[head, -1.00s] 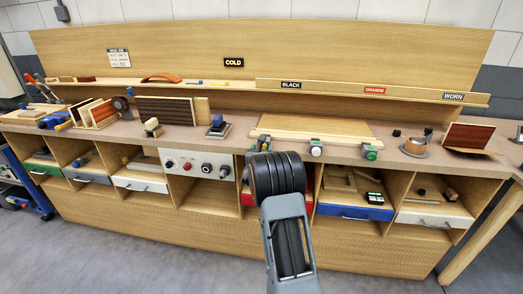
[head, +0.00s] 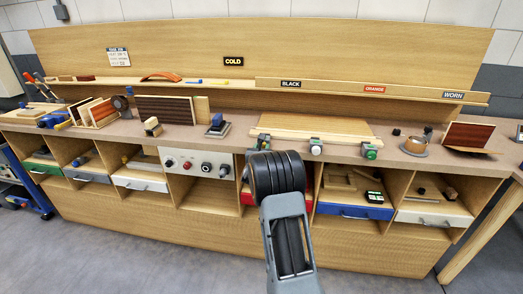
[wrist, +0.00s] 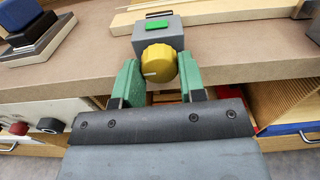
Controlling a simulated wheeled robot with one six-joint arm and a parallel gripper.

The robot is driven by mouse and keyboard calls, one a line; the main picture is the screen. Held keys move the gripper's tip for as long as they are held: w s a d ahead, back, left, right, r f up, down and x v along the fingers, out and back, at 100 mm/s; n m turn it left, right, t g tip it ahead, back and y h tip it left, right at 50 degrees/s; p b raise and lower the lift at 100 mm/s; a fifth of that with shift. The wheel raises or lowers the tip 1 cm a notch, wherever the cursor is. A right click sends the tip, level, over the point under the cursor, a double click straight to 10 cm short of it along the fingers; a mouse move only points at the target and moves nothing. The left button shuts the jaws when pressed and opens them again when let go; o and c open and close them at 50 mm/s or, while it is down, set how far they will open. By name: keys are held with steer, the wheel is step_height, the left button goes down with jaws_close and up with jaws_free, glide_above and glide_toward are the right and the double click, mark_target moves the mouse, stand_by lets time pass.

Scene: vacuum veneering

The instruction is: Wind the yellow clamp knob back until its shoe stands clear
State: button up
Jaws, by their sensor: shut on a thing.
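The yellow clamp knob (wrist: 158,63) shows in the wrist view, with a pale index mark on its left side. It sits on the front of a grey clamp block (wrist: 158,33) with a green patch on top, at the bench edge. My gripper (wrist: 158,82) has its two green fingers on either side of the knob and is shut on it. The clamp's shoe is hidden in the wrist view. In the head view my arm covers the knob, and only the top of its clamp (head: 263,140) shows.
A pale board (head: 315,128) lies on the bench behind the clamps. To the right are a clamp with a white knob (head: 316,149) and one with a green knob (head: 370,152). A blue-topped block (wrist: 32,22) stands left. Drawers and a control panel (head: 200,165) lie below the bench edge.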

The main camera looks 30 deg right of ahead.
steer(key=shift+f, duration=0.1)
steer(key=n+b, duration=0.3)
steer(key=n, duration=0.3)
steer(key=n+b, duration=0.3)
steer(key=n, duration=0.3)
steer(key=n+b, duration=0.4)
steer(key=n, duration=0.3)
steer(key=shift+d+r, duration=0.1)
steer(key=shift+r, duration=0.25)
steer(key=n+p, duration=0.8)
steer(key=n, duration=1.2)
steer(key=shift+r, duration=0.1)
steer(key=shift+n, duration=0.3)
